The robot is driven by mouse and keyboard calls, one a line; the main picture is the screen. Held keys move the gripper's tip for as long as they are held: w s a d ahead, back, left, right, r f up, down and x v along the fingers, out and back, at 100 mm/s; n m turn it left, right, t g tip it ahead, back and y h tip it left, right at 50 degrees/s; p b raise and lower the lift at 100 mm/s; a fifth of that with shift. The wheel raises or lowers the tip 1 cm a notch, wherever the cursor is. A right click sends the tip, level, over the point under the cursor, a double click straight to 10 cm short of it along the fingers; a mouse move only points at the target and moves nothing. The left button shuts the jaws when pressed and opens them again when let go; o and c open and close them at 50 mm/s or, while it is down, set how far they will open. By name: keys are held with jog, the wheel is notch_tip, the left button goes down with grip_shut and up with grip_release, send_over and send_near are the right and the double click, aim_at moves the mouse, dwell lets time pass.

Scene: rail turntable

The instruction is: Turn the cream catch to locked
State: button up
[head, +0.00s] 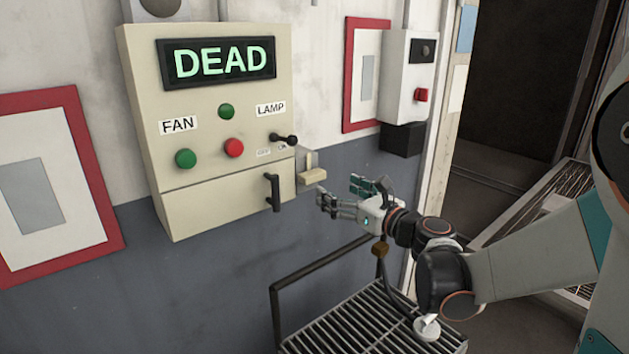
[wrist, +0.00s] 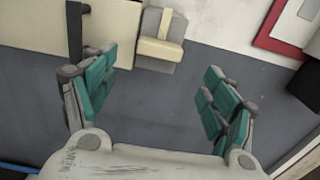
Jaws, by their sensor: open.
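The cream catch (head: 312,177) sits on a grey plate at the right side of the cream cabinet, low down. In the head view its handle sticks out flat with an upright post behind it. It also shows in the wrist view (wrist: 160,49), at the top centre, just beyond and between my fingers. My gripper (head: 340,193) is open and empty, a little right of and below the catch, apart from it. In the wrist view the gripper (wrist: 158,78) has its teal-padded fingers wide apart. No lock marking can be read.
The cream cabinet (head: 220,194) has a DEAD display (head: 216,61), buttons, a black lever (head: 287,140) and a black door handle (head: 272,192) close left of the catch. A railed grating (head: 350,318) is below. A white box (head: 408,80) hangs at right.

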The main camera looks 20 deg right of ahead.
aim_at(316, 179)
jog(key=b+x, duration=0.1)
jog(key=x, duration=0.8)
jog(key=shift+w, duration=0.1)
jog(key=c, duration=1.1)
